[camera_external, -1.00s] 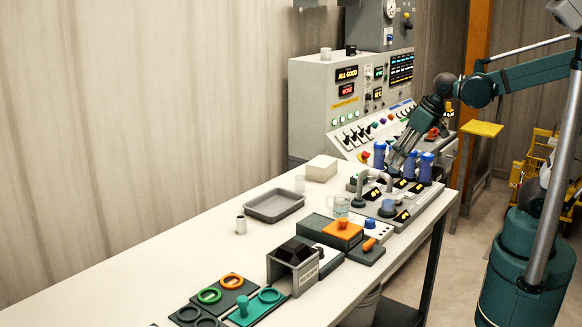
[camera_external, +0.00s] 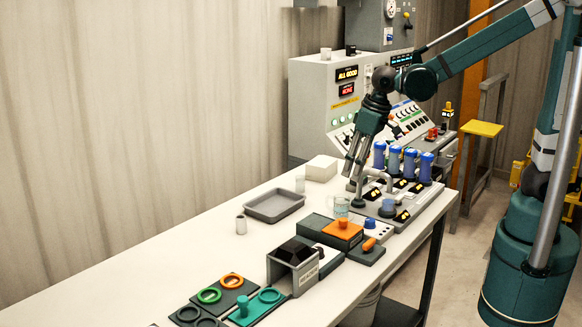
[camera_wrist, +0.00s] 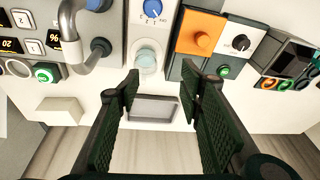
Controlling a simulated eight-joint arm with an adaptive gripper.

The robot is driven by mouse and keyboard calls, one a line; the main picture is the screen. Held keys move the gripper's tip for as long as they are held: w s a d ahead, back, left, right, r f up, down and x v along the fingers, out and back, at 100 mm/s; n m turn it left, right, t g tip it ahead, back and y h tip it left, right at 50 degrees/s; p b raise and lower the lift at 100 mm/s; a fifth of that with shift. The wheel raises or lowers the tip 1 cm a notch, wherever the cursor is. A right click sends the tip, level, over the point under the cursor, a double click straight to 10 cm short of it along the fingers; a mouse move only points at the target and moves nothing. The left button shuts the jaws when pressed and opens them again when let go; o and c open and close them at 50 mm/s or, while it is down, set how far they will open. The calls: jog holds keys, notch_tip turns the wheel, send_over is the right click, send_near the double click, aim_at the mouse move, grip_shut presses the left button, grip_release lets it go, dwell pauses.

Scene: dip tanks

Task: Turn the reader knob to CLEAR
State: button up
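My gripper (camera_external: 354,168) is over the table near the tank row, pointing down. In the wrist view my gripper (camera_wrist: 158,85) has its fingers spread, with nothing between them. A black knob (camera_wrist: 240,42) on a white dial sits beside an orange block, right of the fingers. A blue knob (camera_wrist: 152,9) on a white panel is at the top of the wrist view; it also shows in the external view (camera_external: 371,223). No readable label tells which knob is the reader's, and the word CLEAR cannot be made out. My gripper touches neither knob.
A glass beaker (camera_wrist: 146,60) stands just ahead of the fingers. A grey tray (camera_external: 274,219) lies on the table. Blue-topped cylinders (camera_external: 410,162) and a curved pipe (camera_wrist: 72,30) stand near the gripper. The orange block (camera_wrist: 200,38) carries a raised orange knob. The table's left side is largely clear.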

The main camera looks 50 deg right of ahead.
jog(key=a+f+g+p, duration=0.1)
jog(key=a+f+p, duration=0.3)
jog(key=a, duration=1)
jog(key=n+g+h+p, duration=0.1)
jog(key=p, duration=0.1)
send_over(317, 249)
notch_tip(317, 249, down, 5)
jog(key=shift+s+a+f, duration=0.1)
jog(key=shift+a, duration=0.05)
jog(key=shift+g, duration=0.3)
jog(key=shift+f, duration=0.1)
jog(key=shift+f, duration=3.85)
jog(key=shift+c, duration=0.2)
jog(key=c, duration=0.9)
